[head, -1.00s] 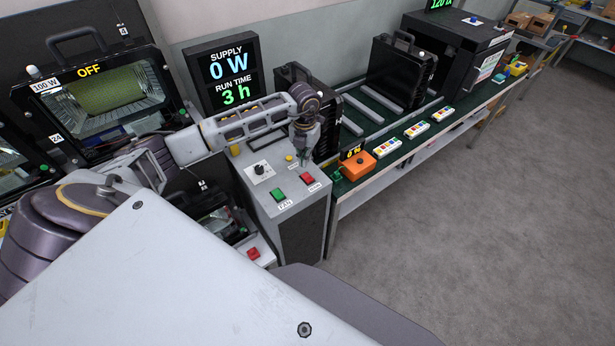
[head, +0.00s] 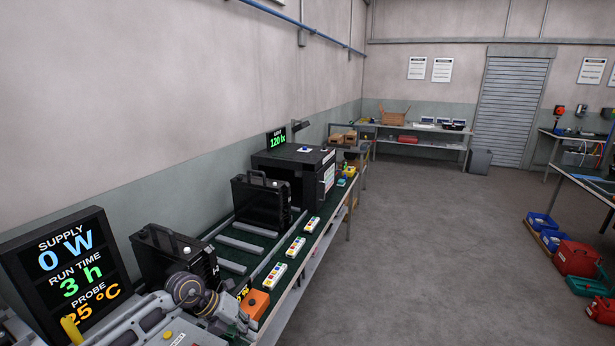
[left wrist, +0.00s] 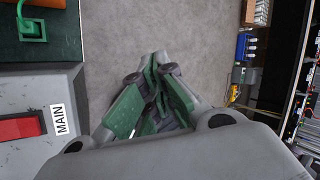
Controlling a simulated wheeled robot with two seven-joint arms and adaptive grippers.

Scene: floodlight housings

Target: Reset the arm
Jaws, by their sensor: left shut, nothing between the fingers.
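My left gripper (head: 238,318) comes in at the bottom of the head view, beside the near end of the conveyor bench and just in front of an orange box (head: 257,303). In the left wrist view its green-padded fingers (left wrist: 154,92) are closed together with nothing between them, above bare grey floor. My right gripper is not in view.
A black housing (head: 165,258) and another (head: 262,205) stand along the bench, before a black test box (head: 283,168). The supply display (head: 65,272) reads 0 W, 3 h, 25 °C. Open floor (head: 430,240) lies right. Blue and red bins (head: 578,258) stand far right.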

